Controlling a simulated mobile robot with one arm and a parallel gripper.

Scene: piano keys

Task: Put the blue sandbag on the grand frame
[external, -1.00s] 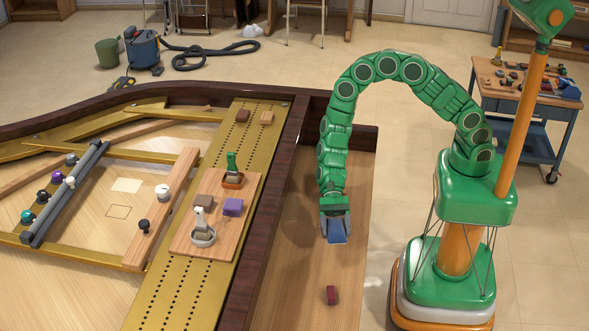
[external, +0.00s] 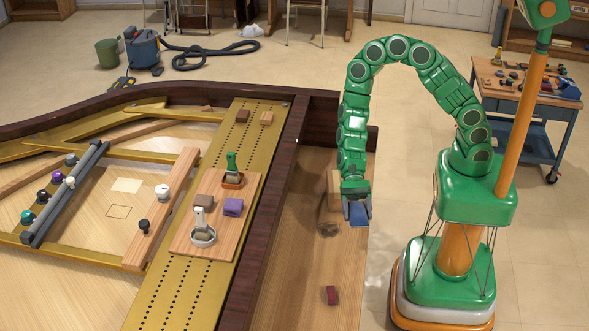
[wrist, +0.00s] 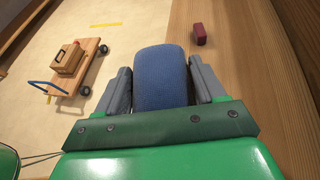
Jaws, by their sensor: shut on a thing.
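The blue sandbag (wrist: 161,78) is between the two fingers of my gripper (wrist: 163,85) in the wrist view. In the external view my gripper (external: 357,208) points down over the right edge of the wooden key bed, with the blue sandbag (external: 360,217) below its fingers. A shadow lies on the wood to its left, and the bag appears raised above it. The gold grand frame (external: 150,305), with rows of holes, lies to the left, beyond a dark wooden rail.
A dark red block (external: 331,295) lies on the key bed. A wooden board (external: 188,245) on the gold frame carries a purple block (external: 233,207), a brown block and two handled tools. A tan block (external: 334,190) stands behind my arm. A wheeled cart (wrist: 75,70) is on the floor.

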